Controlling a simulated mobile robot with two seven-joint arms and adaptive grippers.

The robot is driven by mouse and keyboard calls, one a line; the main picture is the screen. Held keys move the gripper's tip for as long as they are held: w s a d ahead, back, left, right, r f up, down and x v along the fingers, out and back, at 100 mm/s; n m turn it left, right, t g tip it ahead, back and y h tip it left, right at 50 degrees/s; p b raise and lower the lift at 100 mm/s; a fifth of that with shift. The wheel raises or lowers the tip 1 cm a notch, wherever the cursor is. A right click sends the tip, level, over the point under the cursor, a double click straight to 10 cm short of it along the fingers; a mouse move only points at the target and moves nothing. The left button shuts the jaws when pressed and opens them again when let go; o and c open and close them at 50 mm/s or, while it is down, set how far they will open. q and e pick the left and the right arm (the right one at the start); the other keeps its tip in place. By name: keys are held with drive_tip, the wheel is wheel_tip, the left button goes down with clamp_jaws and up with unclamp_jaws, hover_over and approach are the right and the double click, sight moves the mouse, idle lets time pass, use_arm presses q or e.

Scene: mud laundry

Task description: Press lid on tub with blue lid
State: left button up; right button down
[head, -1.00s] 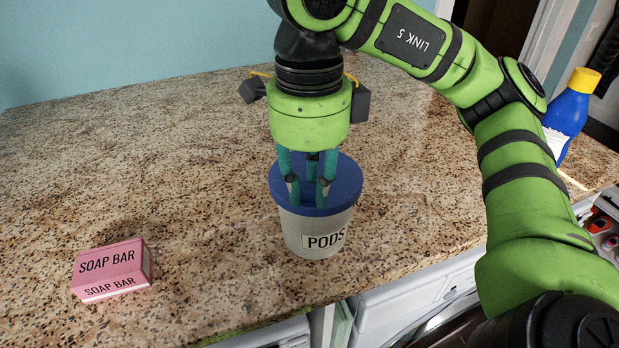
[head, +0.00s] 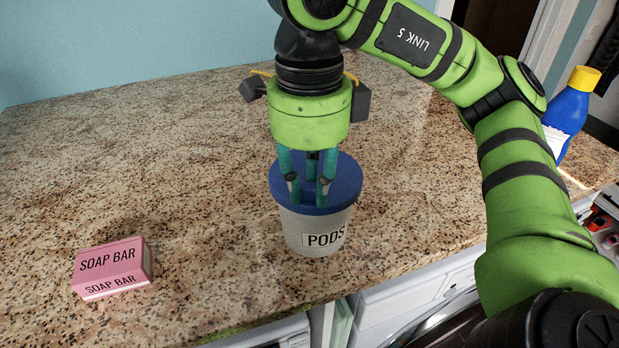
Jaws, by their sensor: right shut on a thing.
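The tub (head: 297,231) is pale grey with a "PODS" label and stands upright on the counter. Its blue lid (head: 345,183) sits level on the tub's top. My right gripper (head: 309,200) points straight down over the lid. Its teal fingers are shut on the lid, and the fingers hide the lid's middle. Whether the lid is fully seated all around the rim cannot be told. My left gripper is not in view.
A pink soap bar box (head: 112,267) lies on the granite counter (head: 130,170) at the left. A blue bottle with a yellow cap (head: 569,112) stands at the right, behind my arm. The counter around the tub is clear. Its front edge runs below the tub.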

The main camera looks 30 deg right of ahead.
drive_tip(key=shift+f+b, duration=0.6)
drive_tip(key=shift+f, duration=0.25)
idle(1.3)
drive_tip(key=c, duration=0.5)
unclamp_jaws()
drive_tip(key=shift+r, duration=0.1)
drive_tip(key=shift+r+p, duration=3.9)
drive_tip(key=shift+r, duration=0.1)
drive_tip(key=shift+f, duration=0.1)
clamp_jaws()
